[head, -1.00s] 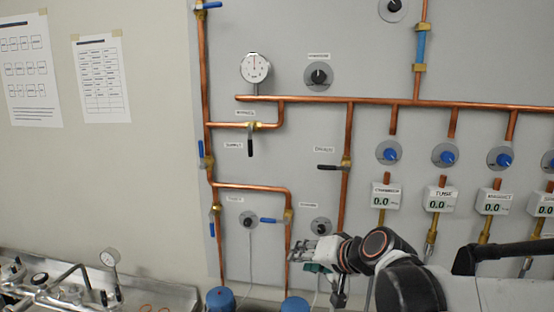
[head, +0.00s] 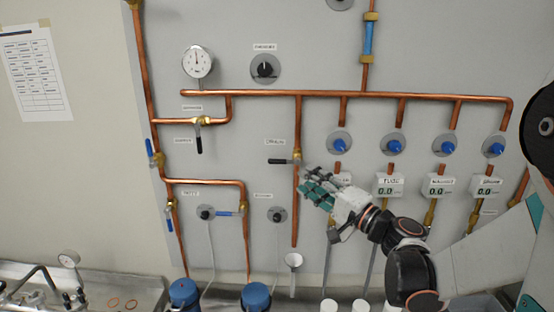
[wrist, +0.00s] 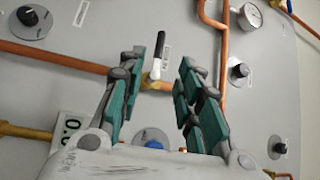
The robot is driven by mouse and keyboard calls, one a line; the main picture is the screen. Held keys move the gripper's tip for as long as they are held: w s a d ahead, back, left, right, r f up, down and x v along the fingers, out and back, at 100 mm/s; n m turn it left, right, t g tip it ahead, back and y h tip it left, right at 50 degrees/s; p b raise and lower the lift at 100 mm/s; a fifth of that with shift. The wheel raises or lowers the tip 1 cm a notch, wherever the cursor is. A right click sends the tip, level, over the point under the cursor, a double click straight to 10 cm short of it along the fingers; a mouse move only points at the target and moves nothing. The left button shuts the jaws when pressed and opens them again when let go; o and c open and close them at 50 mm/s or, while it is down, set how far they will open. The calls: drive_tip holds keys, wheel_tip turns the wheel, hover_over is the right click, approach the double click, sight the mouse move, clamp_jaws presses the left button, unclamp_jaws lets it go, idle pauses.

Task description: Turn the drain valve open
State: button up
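The drain valve (head: 297,159) sits on a vertical copper pipe in the middle of the head view; its label is too blurred to read surely. Its black lever (head: 281,161) points left, crosswise to the pipe. My gripper (head: 316,186) is just right of and below the valve, with green-padded fingers spread. In the wrist view, the valve body (wrist: 154,75) and lever (wrist: 161,45) show beyond and between the open fingers (wrist: 160,72). The fingers hold nothing, and I see no contact with the lever. The exact depth gap is unclear.
Blue knobs (head: 394,144) and digital displays (head: 390,187) line the panel right of the valve. A horizontal copper pipe (head: 260,93) runs above. Another black-handled valve (head: 199,123) is at left. A white funnel (head: 294,261) is below the drain pipe. Blue containers (head: 256,296) stand below left.

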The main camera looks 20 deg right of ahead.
sight(280, 163)
drive_tip(key=x, duration=1.2)
drive_tip(key=shift+w+a+p, duration=0.1)
drive_tip(key=shift+w+p, duration=0.05)
drive_tip(key=shift+p, duration=0.25)
clamp_jaws()
